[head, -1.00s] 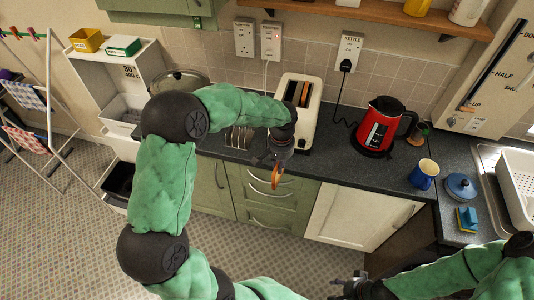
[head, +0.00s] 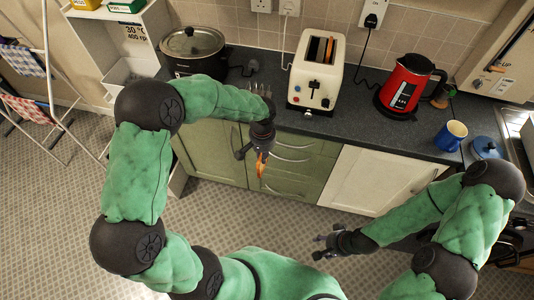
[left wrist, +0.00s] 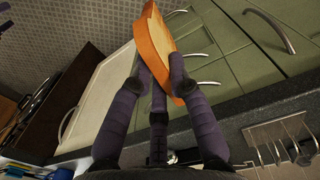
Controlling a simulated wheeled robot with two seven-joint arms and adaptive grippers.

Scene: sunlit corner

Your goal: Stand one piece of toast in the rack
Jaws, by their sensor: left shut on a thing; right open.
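My left gripper (head: 257,148) is shut on a piece of toast (head: 262,165), held in front of the counter's edge, above the floor. In the left wrist view, the brown-crusted toast (left wrist: 160,52) sits between the fingertips of the left gripper (left wrist: 160,72). The metal wire rack (head: 264,90) stands on the counter behind my left forearm, which hides most of it. The rack (left wrist: 282,142) shows better at the lower right of the left wrist view, apart from the toast. My right gripper (head: 322,240) is open and empty, low over the floor.
A cream toaster (head: 316,72) with something brown in its slot stands right of the rack. A lidded black pot (head: 193,50) is to the left. A red kettle (head: 405,88), blue mug (head: 451,135) and blue lidded pot (head: 486,148) stand further right.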

